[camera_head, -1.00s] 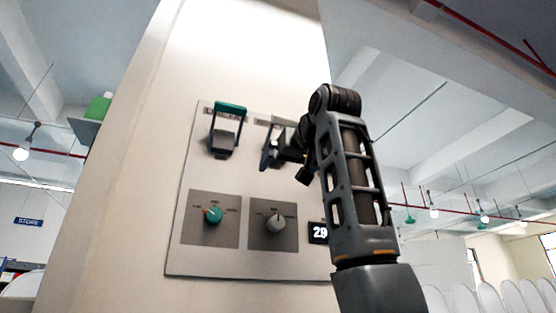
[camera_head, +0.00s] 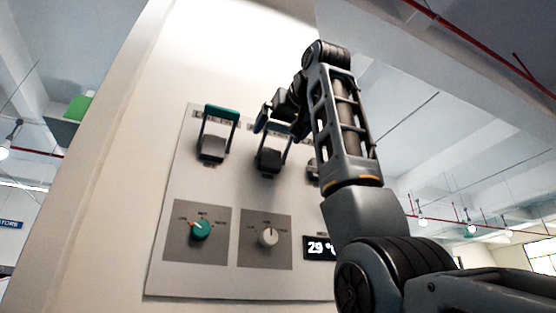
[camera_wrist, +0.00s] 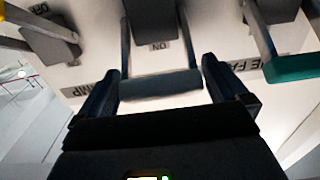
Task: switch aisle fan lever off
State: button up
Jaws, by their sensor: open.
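Lever switches stand in a row on a pale wall panel (camera_head: 165,270). The left lever (camera_head: 211,147) has a teal handle, raised; its label in the wrist view partly reads "E FAN". The middle lever (camera_head: 270,160) has a grey-blue handle bar (camera_wrist: 160,85), also raised, with "ON" on the panel by its base. A third lever (camera_head: 313,172) is mostly hidden behind my arm; "OFF" shows near it in the wrist view (camera_wrist: 55,42). No readable label says aisle fan. My gripper (camera_wrist: 162,78) is open, its fingers on either side of the middle handle; contact is unclear.
Below the levers are a teal knob (camera_head: 200,230), a grey knob (camera_head: 267,237) and a display (camera_head: 319,247) partly covered by my arm. The neighbouring teal handle (camera_wrist: 298,67) is close to my right finger in the wrist view.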

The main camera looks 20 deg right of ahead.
jog(key=shift+w, duration=0.6)
jog(key=c, duration=1.3)
jog(key=shift+o, duration=0.2)
jog(key=shift+f, duration=0.1)
jog(key=shift+s, duration=0.1)
